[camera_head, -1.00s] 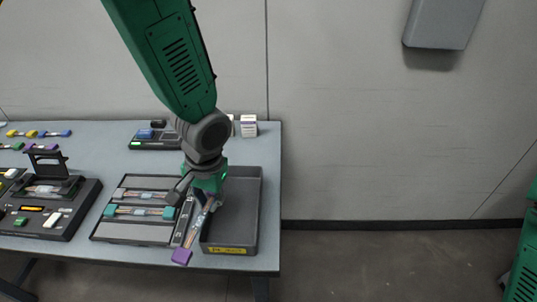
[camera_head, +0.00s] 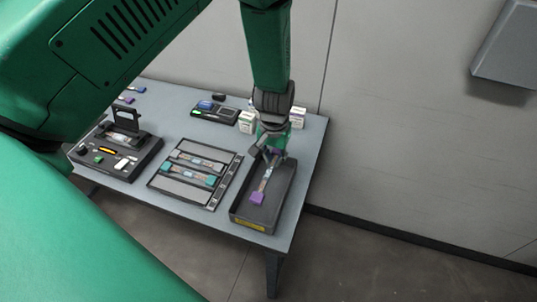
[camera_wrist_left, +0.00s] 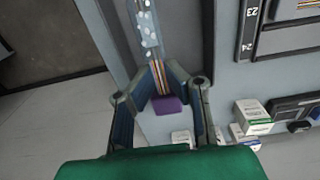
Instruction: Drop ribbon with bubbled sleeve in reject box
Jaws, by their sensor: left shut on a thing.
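My left gripper (camera_head: 270,150) is over the back part of the dark grey reject box (camera_head: 286,197), which has a yellow label on its front. It is shut on a ribbon (camera_head: 264,184) with purple ends, which slopes down toward the front across the box's opening. I cannot tell whether its lower end touches the box floor. In the left wrist view, the purple end (camera_wrist_left: 170,104) is between the fingers (camera_wrist_left: 158,90), and the clear sleeve (camera_wrist_left: 148,30) with pale bubbles extends away from them. My right gripper is not in view.
Left of the box is a tray (camera_head: 178,196) with several ribbons, one with teal ends. Further left is a dark splicer (camera_head: 118,155) with a raised lid. White small boxes (camera_head: 298,117) stand behind the gripper. The table's right edge is close to the box.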

